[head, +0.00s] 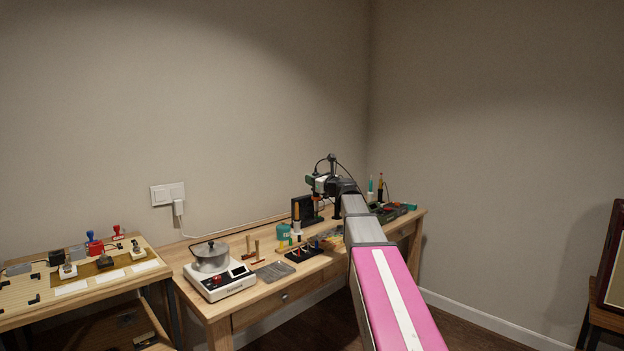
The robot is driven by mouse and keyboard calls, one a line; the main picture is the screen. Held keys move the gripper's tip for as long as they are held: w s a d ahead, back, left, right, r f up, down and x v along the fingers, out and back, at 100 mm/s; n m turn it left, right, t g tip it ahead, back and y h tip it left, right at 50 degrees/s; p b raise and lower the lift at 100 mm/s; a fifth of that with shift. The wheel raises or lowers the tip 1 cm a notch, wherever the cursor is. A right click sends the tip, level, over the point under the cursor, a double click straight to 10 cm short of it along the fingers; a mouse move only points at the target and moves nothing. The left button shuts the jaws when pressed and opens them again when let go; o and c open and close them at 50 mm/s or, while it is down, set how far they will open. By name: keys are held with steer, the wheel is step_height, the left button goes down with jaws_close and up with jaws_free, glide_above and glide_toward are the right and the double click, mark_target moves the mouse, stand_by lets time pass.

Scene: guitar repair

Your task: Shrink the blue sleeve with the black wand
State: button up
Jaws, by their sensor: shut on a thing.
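My arm reaches over the wooden workbench (232,303) toward its back. My gripper (316,197) is small and partly hidden by my wrist. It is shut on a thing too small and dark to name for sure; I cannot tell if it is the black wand. A thin dark cable curves near my wrist. A black upright block (303,209) stands just left of my gripper. I cannot make out the blue sleeve; it may be hidden behind my arm or too small.
A white hot plate (221,284) with a metal pot (211,257) stands at the bench's left. A black holder (303,253) with small tools and a teal jar (283,232) are mid-bench. A second table (81,285) with stamps stands left.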

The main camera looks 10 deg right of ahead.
mark_target(318, 200)
steer(key=shift+f, duration=4.05)
stand_by(4.0)
